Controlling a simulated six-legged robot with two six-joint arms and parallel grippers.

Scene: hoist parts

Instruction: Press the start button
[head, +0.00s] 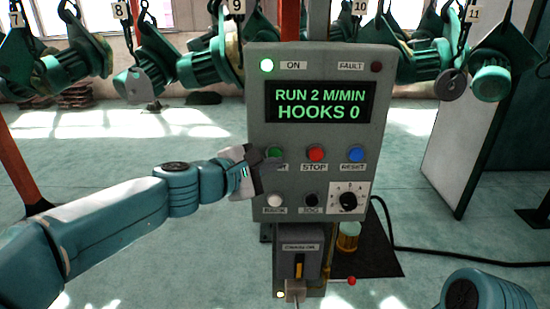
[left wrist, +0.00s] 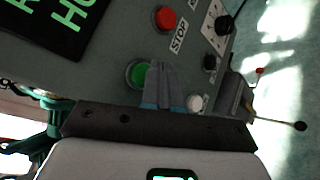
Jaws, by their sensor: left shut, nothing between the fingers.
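The green start button (head: 274,153) sits at the left of the upper button row on the grey control panel (head: 330,70); its label is partly covered by my gripper. My left gripper (head: 256,168) is shut and empty, its tips at the panel just beside the green button. In the left wrist view the closed fingers (left wrist: 163,85) overlap the right edge of the green button (left wrist: 138,73); I cannot tell whether they touch it. My right gripper is not in view.
The red STOP button (head: 316,154) and blue RESET button (head: 356,154) are to the right. A white button (head: 274,200), black button (head: 311,200) and rotary knob (head: 348,201) are below. Green hoists hang behind. A black cable (head: 450,262) runs along the floor.

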